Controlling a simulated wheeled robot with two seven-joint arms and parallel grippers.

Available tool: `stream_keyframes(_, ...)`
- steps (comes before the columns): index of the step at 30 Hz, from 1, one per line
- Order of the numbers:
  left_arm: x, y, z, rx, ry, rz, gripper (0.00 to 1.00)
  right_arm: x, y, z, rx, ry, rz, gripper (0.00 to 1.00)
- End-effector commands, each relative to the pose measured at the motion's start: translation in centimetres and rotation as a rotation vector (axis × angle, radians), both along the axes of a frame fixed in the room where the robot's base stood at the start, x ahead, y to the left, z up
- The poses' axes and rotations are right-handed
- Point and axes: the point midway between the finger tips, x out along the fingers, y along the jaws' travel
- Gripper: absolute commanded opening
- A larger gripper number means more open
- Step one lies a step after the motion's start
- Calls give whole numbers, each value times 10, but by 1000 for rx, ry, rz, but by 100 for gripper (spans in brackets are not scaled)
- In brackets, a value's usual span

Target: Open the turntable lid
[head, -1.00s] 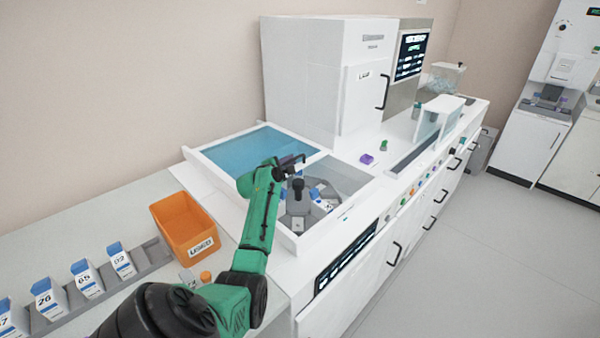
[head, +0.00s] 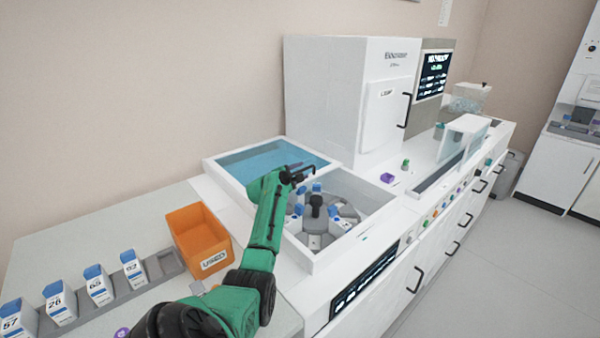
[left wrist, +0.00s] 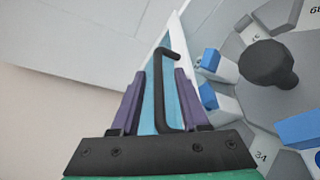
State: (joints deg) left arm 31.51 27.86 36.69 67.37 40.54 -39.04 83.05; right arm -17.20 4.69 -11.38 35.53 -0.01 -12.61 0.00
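The turntable (head: 314,224) is a grey round rack with a dark central knob and several blue-capped packs. It sits uncovered in the right part of a white-framed well. The lid (head: 262,160), a blue-tinted clear panel, lies over the left part. Its black hooked handle (left wrist: 160,95) shows in the left wrist view. My left gripper (head: 300,173) is at the handle, beside the lid's right edge. In the left wrist view the purple fingers (left wrist: 158,85) stand apart on both sides of the handle, with gaps visible. My right gripper is not in view.
An orange bin (head: 198,241) marked USED stands left of the well. A grey rack (head: 160,271) with several numbered packs runs along the front left counter. A tall white cabinet (head: 340,95) stands behind the well. A small purple item (head: 387,178) lies right of it.

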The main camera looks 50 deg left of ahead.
Motion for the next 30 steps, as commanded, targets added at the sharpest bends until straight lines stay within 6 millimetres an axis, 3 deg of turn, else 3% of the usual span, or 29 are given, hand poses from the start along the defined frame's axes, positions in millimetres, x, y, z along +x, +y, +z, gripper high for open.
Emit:
stream_keyframes(8,-5,-2,0,1,1,-1,45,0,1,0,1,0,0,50)
stream_keyframes(21,-59,-23,12,0,0,0,45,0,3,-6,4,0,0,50)
stream_keyframes(30,-68,-26,15,0,1,-1,45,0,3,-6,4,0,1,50)
